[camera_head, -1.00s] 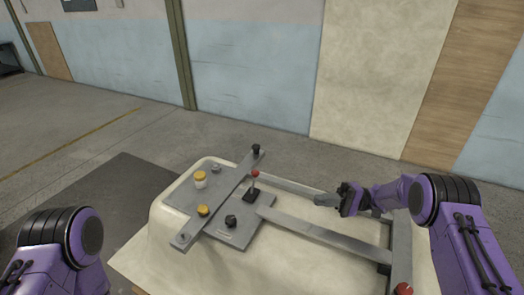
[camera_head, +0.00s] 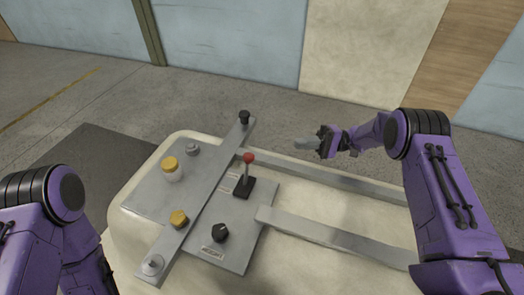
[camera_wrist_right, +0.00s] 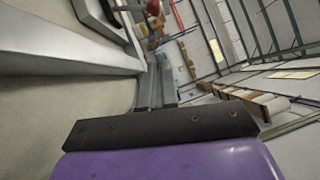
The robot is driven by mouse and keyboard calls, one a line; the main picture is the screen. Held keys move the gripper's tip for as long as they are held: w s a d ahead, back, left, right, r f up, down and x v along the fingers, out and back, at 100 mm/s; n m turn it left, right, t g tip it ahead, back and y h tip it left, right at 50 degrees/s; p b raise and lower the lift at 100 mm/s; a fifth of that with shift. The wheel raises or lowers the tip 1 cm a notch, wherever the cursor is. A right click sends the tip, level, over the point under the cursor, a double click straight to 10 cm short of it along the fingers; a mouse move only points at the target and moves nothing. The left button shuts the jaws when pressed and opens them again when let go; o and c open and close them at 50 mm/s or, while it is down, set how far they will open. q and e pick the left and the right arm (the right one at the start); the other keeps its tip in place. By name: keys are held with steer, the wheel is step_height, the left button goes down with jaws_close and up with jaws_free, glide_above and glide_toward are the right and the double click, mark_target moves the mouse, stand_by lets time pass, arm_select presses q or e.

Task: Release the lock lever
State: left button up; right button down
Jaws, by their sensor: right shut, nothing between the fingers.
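The lock lever (camera_head: 246,176) is a short grey stick with a red ball on top. It stands upright from a black base on the grey panel (camera_head: 262,218) in the head view. My right gripper (camera_head: 298,143) is shut and empty, to the right of and beyond the lever, apart from it. In the right wrist view the shut fingers (camera_wrist_right: 156,85) point away from the camera, and a red ball (camera_wrist_right: 157,5) shows partly at the top edge. My left arm shows at the left of the head view, but its gripper is out of view.
A long grey bar (camera_head: 205,193) with a black knob (camera_head: 244,117) crosses the panel. Yellow-capped parts (camera_head: 172,168) and a black dial (camera_head: 220,232) sit nearby. Two grey rails (camera_head: 330,238) run right across the pale tub shell (camera_head: 300,270).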

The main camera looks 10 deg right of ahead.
steer(key=shift+a+r, duration=0.1)
steer(key=shift+a, duration=0.05)
steer(key=p, duration=0.5)
glide_toward(248, 166)
steer(key=w, duration=0.2)
steer(key=w+a+r, duration=0.1)
steer(key=w, duration=0.1)
steer(key=w+a+r, duration=0.1)
steer(key=shift+w, duration=0.4)
steer(key=shift+s+a+r+p, duration=0.3)
steer(key=shift+s+a+p, duration=0.5)
steer(key=shift+s+a, duration=0.55)
steer(key=shift+f, duration=0.1)
steer(key=shift+a, duration=0.15)
